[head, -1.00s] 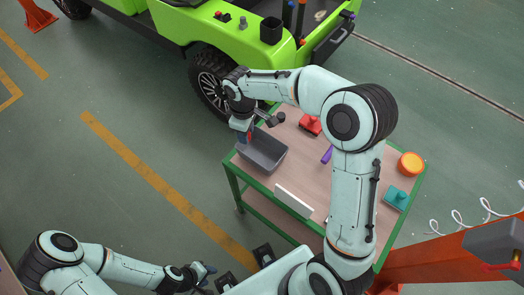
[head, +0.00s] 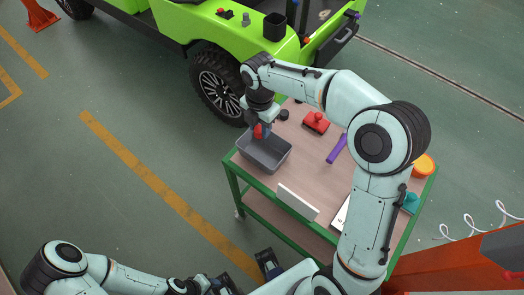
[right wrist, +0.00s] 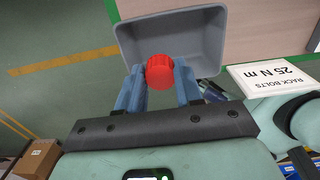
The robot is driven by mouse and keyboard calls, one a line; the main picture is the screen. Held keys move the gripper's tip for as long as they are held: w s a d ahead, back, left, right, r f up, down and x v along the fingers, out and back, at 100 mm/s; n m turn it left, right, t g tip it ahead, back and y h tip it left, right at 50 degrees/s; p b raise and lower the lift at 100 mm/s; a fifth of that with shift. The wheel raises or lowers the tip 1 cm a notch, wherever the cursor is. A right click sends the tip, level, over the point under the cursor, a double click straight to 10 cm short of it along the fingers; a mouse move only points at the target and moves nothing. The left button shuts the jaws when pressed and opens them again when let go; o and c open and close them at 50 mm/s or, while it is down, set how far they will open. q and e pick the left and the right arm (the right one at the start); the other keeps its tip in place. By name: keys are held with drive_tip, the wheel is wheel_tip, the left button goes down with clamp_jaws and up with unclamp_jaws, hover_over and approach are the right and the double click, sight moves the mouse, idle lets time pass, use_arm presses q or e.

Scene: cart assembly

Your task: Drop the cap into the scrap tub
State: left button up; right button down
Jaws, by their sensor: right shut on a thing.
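The red cap (head: 258,131) is between the fingers of my right gripper (right wrist: 160,82), which is shut on it. In the right wrist view the cap (right wrist: 160,71) shows as a round ribbed red piece, with the grey tub (right wrist: 205,58) behind it. In the head view the tub (head: 280,168) is an open grey bin at the left end of the cart top. The cap appears over the tub's far part; its exact height above the rim is hard to tell. My left gripper (head: 215,285) is low at the bottom edge, partly hidden, its jaws unclear.
A green vehicle (head: 225,35) is behind.

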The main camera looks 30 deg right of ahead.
wheel_tip(320, 180, down, 4)
drive_tip(key=b, duration=0.2)
drive_tip(key=shift+r+b, duration=0.15)
drive_tip(key=shift+b, duration=0.25)
drive_tip(key=shift+f+b, duration=0.35)
drive_tip(key=c, duration=0.7)
unclamp_jaws()
drive_tip(key=shift+o, duration=0.2)
drive_tip(key=shift+r, duration=0.2)
wheel_tip(320, 180, up, 13)
drive_tip(key=p, duration=0.3)
